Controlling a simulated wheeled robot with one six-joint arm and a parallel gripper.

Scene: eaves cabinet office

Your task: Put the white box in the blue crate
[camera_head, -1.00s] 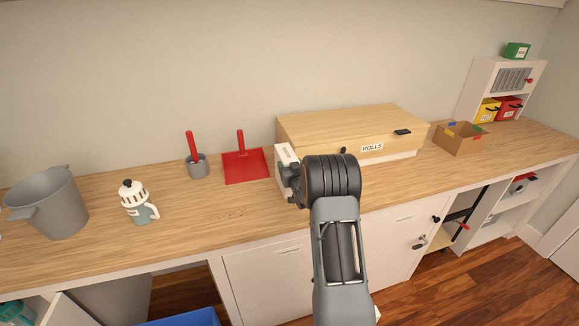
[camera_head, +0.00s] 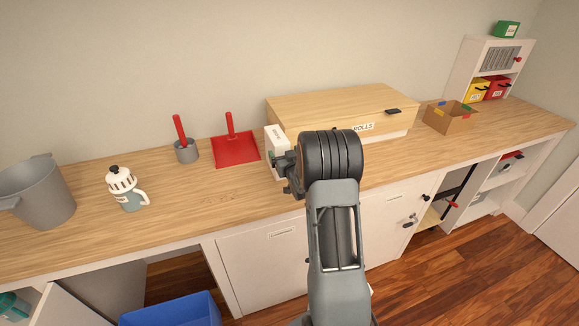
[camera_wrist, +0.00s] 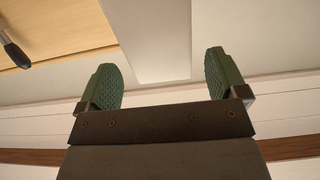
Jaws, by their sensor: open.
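The white box (camera_head: 272,141) stands upright on the wooden counter, just left of the drawer box marked ROLLS. My gripper (camera_head: 279,162) is open at the box, and my wrist hides part of its right side. In the wrist view the white box (camera_wrist: 157,45) reaches down between the two green finger pads of my gripper (camera_wrist: 163,80), with gaps on both sides. The blue crate (camera_head: 172,312) is on the floor at the lower left, in front of the counter; the picture's bottom edge cuts it off.
A red dustpan (camera_head: 237,151), a grey pot with a red handle (camera_head: 186,152), a white press jug (camera_head: 125,188) and a grey bucket (camera_head: 38,195) stand left on the counter. The ROLLS drawer box (camera_head: 340,108) stands close on the right, a cardboard box (camera_head: 449,120) beyond.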

